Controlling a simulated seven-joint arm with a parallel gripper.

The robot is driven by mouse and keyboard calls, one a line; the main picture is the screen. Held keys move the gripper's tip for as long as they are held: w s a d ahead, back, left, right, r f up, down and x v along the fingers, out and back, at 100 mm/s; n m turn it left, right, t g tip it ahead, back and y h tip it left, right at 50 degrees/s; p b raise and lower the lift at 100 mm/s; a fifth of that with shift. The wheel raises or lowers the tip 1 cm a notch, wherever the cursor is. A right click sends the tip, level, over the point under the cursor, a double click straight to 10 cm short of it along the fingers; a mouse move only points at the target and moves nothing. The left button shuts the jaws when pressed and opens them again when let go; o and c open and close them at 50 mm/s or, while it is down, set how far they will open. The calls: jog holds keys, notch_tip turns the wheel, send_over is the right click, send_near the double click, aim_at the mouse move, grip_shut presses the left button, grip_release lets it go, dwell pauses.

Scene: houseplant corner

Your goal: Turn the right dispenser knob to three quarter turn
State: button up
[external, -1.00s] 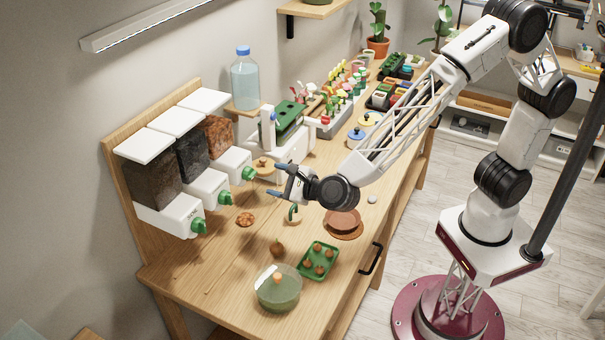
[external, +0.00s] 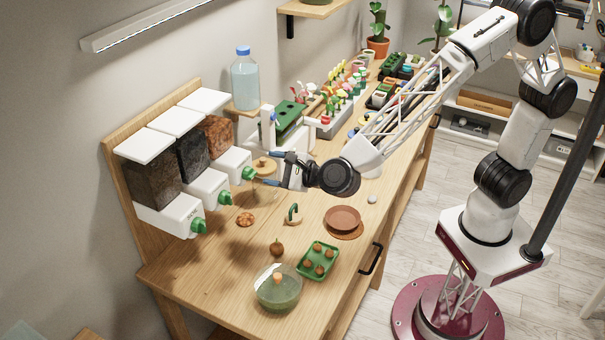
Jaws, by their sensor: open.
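Three wall dispensers with dark, black and reddish-brown fillings stand in a row at the left, each with a green knob. The right dispenser (external: 219,135) holds the reddish-brown filling. Its green knob (external: 248,173) sticks out at the front of its white base. My gripper (external: 268,168) is open, its two blue-tipped fingers pointing left at this knob. The fingertips are very near the knob; I cannot tell whether they touch it. The knob's turn angle is too small to read. The middle knob (external: 225,198) and left knob (external: 198,225) are clear of my gripper.
A reddish-brown piece (external: 245,219), a small ring-like item with a green top (external: 293,213), and a terracotta saucer (external: 343,217) lie on the bench. A green tray (external: 318,260) and glass bowl (external: 278,289) are nearer. A white machine (external: 290,135) stands behind my gripper.

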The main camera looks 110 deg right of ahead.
jog(key=w+a+f+n+t+y, duration=0.1)
jog(key=w+a+f+n+y, duration=0.1)
jog(key=a+n+y, duration=0.55)
jog(key=w+a+f+n+y, duration=0.2)
jog(key=a+n+y, duration=0.15)
jog(key=n, duration=0.65)
jog(key=s+a+f+n+g, duration=0.2)
jog(key=s+f+n+g, duration=0.25)
jog(key=f+n, duration=0.55)
jog(key=s+d+r+n+g+h, duration=0.25)
jog(key=d+n+h, duration=0.55)
jog(key=n, duration=0.5)
jog(key=w+d+r+n+t+h, duration=0.2)
jog(key=d+r+n+t+h, duration=0.3)
jog(key=r+n, duration=0.5)
jog(key=shift+m+g+h, duration=0.3)
jog(key=shift+m+h, duration=0.25)
jog(key=shift+h, duration=0.15)
jog(key=f, duration=0.5)
jog(key=shift+w+d, duration=0.25)
jog(key=shift+w+d, duration=0.1)
jog(key=shift+d, duration=0.05)
